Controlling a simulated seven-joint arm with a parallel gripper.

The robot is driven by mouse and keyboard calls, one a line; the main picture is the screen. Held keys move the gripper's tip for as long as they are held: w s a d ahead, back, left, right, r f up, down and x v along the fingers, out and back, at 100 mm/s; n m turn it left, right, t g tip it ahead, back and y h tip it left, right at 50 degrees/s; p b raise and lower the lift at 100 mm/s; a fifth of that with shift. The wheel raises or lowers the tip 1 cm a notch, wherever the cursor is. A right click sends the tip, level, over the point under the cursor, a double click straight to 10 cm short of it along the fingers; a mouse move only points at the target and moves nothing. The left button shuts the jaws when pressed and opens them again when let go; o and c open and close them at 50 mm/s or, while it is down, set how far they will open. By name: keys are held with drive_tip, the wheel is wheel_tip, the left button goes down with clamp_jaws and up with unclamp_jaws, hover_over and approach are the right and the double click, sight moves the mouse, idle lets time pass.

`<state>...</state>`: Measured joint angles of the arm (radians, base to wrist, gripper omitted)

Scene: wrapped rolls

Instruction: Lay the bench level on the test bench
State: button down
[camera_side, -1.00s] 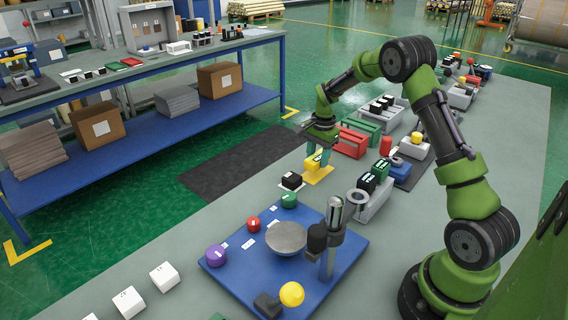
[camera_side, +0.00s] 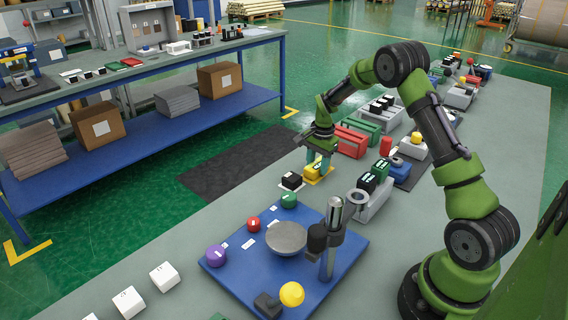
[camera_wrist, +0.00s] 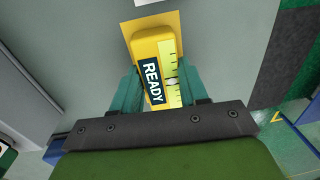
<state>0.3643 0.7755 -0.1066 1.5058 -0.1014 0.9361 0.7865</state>
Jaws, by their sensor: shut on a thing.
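The bench level (camera_side: 313,173) is a small yellow block. In the wrist view the level (camera_wrist: 155,72) shows a dark "READY" label and a pale green graduated vial strip. My gripper (camera_side: 319,160) points down with its teal fingers on either side of it; in the wrist view my gripper (camera_wrist: 162,88) is shut on the level. A flat yellow pad (camera_side: 325,179) lies right under or beside the level. I cannot tell whether the level touches it. The long grey bench top (camera_side: 225,240) carries all of this.
A black block (camera_side: 291,181) on a white card stands just left of the pad. A blue board (camera_side: 225,262) with a grey dish, a post and coloured knobs is in front. Red trays (camera_side: 350,141) stand behind, and a grey holder (camera_side: 376,205) with dark blocks stands to the right.

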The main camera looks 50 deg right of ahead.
drive_tip(key=c, duration=0.5)
unclamp_jaws()
wheel_tip(320, 180, up, 17)
drive_tip(key=s, duration=0.1)
drive_tip(key=shift+s, duration=0.1)
drive_tip(key=s+a+r+n+t+y, duration=0.1)
drive_tip(key=s+a+r+n+t, duration=0.2)
drive_tip(key=s+a+n, duration=0.4)
drive_tip(key=s+a+r+n+t+y, duration=0.1)
drive_tip(key=s+a+r+n+t, duration=0.2)
drive_tip(key=s+a+n, duration=0.4)
drive_tip(key=s+a, duration=0.7)
drive_tip(key=a, duration=0.3)
drive_tip(key=shift+r, duration=0.25)
